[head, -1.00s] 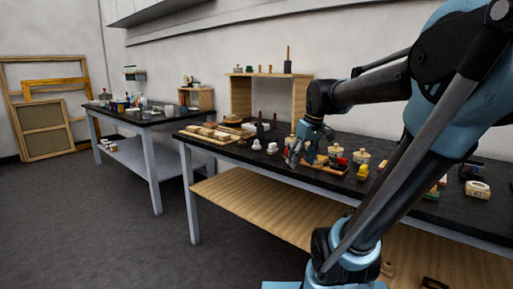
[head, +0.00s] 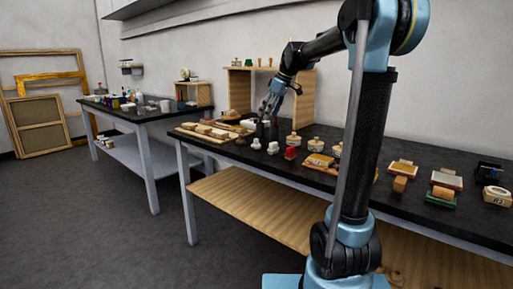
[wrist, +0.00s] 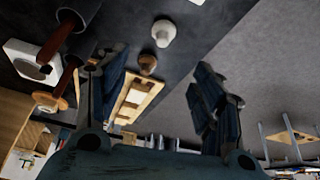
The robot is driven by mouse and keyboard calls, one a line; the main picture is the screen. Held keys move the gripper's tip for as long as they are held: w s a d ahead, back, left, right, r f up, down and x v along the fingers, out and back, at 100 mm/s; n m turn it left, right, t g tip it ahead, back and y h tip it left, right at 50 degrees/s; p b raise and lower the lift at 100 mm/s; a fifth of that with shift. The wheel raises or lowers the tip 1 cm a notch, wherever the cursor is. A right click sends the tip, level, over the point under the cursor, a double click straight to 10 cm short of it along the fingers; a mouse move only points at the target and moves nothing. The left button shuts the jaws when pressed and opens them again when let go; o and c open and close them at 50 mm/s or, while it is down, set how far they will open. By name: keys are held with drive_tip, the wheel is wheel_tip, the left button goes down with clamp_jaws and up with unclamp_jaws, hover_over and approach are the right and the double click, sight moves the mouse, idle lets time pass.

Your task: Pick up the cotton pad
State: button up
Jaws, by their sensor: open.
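No object is plainly recognisable as the cotton pad. A white, rounded, block-like piece (wrist: 22,62) at the left of the wrist view may be it; dark cylinders with brown handles partly cover it. A white knob-shaped piece (wrist: 163,32) stands on the dark bench top and another small white piece (head: 273,148) shows in the head view. My gripper (head: 268,110) is over the bench, just in front of the wooden shelf. In the wrist view my gripper (wrist: 160,72) has its fingers wide apart with nothing held between them.
Dark cylinders (head: 262,130) stand close under my gripper. A wooden tray (head: 203,132) lies to the left, and jars (head: 316,145) and blocks (head: 400,184) to the right. The wooden shelf (head: 305,97) stands behind. The bench's front strip (head: 225,152) has free room.

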sight(256, 140)
drive_tip(key=x, duration=1.5)
drive_tip(key=shift+s+a+f, duration=0.1)
drive_tip(key=shift+a+f, duration=0.2)
drive_tip(key=c, duration=0.9)
